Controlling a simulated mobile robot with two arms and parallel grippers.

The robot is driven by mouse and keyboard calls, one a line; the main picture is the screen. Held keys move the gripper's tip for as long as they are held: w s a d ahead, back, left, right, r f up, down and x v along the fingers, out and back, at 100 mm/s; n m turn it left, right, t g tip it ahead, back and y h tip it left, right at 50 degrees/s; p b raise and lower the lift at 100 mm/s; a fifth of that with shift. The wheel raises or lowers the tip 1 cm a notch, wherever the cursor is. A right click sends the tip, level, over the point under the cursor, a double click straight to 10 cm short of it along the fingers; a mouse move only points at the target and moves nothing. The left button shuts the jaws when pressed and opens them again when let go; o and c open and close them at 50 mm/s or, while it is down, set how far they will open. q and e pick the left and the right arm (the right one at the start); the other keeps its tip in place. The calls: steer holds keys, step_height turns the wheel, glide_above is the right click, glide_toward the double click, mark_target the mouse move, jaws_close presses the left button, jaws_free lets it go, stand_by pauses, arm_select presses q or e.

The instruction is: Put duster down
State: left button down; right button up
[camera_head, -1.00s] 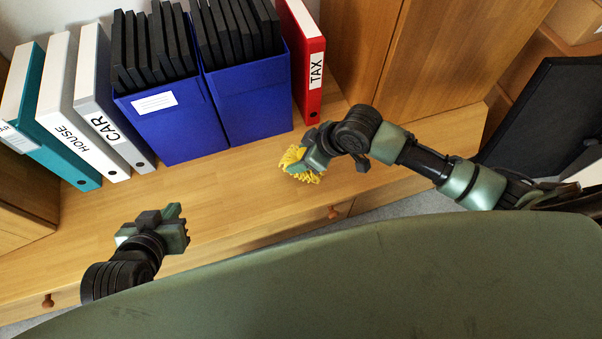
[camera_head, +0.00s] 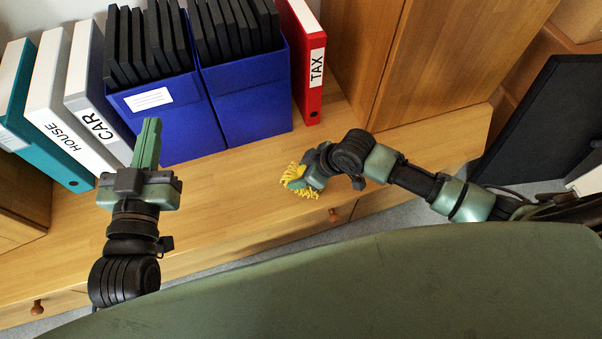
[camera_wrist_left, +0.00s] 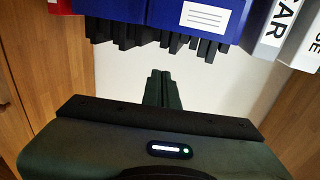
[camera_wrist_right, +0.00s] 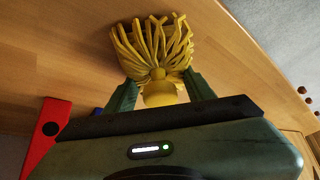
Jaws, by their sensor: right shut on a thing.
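The yellow duster (camera_head: 299,181) is at my right gripper (camera_head: 303,183), over the wooden counter in front of the red binder. In the right wrist view the duster's strands (camera_wrist_right: 152,45) fan out beyond the fingers, which are shut on its yellow base. The strands are at or close to the wood; I cannot tell whether they touch. My left gripper (camera_head: 148,142) is shut and empty, with its fingers together, pointing at the binders and blue boxes. Its fingers also show together in the left wrist view (camera_wrist_left: 163,88).
Blue boxes (camera_head: 246,102) of black folders stand at the back of the counter (camera_head: 235,180). A red TAX binder (camera_head: 307,75) stands to their right, white (camera_head: 62,115) and teal binders to their left. A wooden cabinet (camera_head: 440,60) stands at right. The counter's middle is clear.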

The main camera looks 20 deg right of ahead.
stand_by(0.3)
steer(key=o, duration=1.3)
steer(key=shift+f, duration=0.15)
